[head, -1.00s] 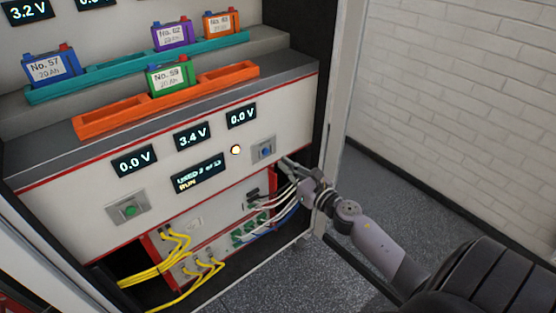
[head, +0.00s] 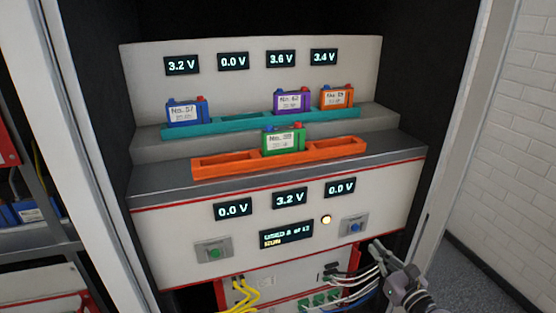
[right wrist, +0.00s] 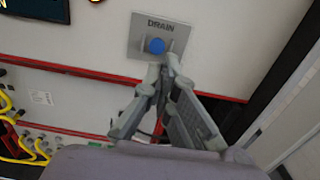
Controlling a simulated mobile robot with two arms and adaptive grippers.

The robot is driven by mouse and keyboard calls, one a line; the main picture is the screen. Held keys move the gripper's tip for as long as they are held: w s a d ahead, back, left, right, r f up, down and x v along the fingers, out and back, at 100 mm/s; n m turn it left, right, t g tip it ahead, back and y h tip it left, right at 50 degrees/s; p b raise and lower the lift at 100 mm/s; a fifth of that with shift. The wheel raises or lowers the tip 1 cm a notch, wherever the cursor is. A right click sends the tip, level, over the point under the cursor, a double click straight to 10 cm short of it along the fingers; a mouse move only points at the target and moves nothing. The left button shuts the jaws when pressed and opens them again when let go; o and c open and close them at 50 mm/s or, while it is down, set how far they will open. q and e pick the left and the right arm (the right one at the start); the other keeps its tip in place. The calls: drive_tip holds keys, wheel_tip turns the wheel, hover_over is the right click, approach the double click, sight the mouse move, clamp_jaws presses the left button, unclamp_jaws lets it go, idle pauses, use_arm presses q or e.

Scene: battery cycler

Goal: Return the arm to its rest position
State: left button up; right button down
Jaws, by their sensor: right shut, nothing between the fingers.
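My right gripper (head: 378,250) is at the lower right of the head view, in front of the cycler's lower front. In the right wrist view the right gripper (right wrist: 163,72) is shut and empty. Its fingertips lie just below the blue DRAIN button (right wrist: 157,46) in that picture; whether they touch it I cannot tell. The blue button (head: 355,227) is uncovered in the head view, up and left of the gripper. The rest of my right arm runs out at the bottom edge. My left gripper is not in view.
The cycler has a teal rack (head: 240,125) with three batteries and an orange rack (head: 222,163) with one green battery (head: 283,140). A green button (head: 213,253) sits at left. Yellow cables (head: 240,291) and white cables (head: 355,277) hang below. Cabinet posts flank both sides.

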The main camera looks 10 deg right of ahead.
drive_tip(key=s+a+f+m+g+h, duration=0.2)
drive_tip(key=s+f+m+g+h, duration=0.3)
drive_tip(key=f+m, duration=0.65)
drive_tip(key=s+a+f+m+g, duration=0.25)
drive_tip(key=s+f+m, duration=0.45)
drive_tip(key=f+m, duration=0.5)
drive_tip(key=s+a+f+m+g+y, duration=0.2)
drive_tip(key=s+a+f+m+g, duration=0.3)
drive_tip(key=s, duration=0.3)
drive_tip(key=s+a+f+m+g+y, duration=0.2)
drive_tip(key=s+a+f+m+g, duration=0.1)
drive_tip(key=s+a+f+m, duration=0.35)
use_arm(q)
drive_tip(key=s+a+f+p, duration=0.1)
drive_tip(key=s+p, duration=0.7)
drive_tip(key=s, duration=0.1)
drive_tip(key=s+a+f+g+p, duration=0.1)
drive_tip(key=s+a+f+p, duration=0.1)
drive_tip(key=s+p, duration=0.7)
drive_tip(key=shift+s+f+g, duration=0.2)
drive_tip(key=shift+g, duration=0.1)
use_arm(e)
drive_tip(key=s+d+f+g, duration=0.1)
drive_tip(key=s, duration=1.9)
drive_tip(key=shift+f+n, duration=0.3)
drive_tip(key=shift+f, duration=0.05)
